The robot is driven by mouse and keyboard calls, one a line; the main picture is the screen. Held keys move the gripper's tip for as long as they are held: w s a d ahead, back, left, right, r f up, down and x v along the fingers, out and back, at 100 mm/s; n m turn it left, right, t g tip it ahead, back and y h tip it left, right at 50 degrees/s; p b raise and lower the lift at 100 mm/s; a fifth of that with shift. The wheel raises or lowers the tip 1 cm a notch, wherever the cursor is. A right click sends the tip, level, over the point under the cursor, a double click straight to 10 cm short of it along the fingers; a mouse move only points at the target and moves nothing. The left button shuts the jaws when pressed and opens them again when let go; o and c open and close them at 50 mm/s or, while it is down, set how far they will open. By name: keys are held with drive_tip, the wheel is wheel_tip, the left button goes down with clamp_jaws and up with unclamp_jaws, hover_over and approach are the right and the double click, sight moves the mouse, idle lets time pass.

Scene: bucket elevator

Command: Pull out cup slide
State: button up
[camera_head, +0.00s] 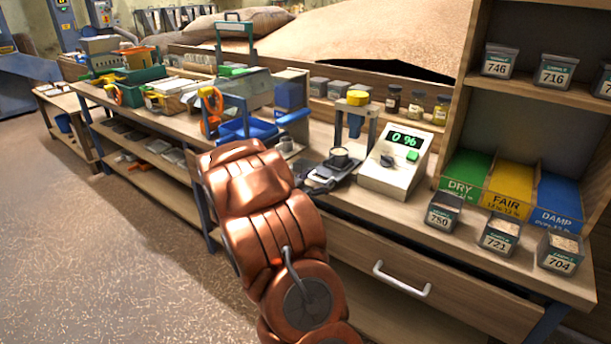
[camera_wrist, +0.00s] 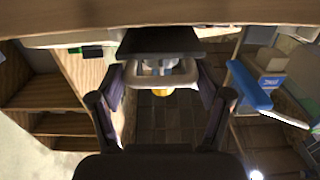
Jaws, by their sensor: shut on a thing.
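The cup slide (camera_head: 322,178) is a dark flat piece at the front of the press stand on the bench, with a small round cup (camera_head: 340,158) at its back. My gripper (camera_wrist: 161,78) is shut on the slide, one finger at each side. In the head view my copper arm hides most of the gripper. The press has a yellow knob (camera_head: 357,97).
The meter (camera_head: 394,160) reading 0 % stands right of the press. A blue tray (camera_head: 247,131) and tools lie to the left. Sample boxes (camera_head: 443,212) stand at the bench's right front. A drawer handle (camera_head: 401,279) sticks out below the bench top.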

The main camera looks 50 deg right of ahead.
drive_tip(key=shift+s+a, duration=0.25)
drive_tip(key=o, duration=1.4)
drive_tip(key=shift+w, duration=0.1)
drive_tip(key=a, duration=1.2)
drive_tip(key=shift+s, duration=0.4)
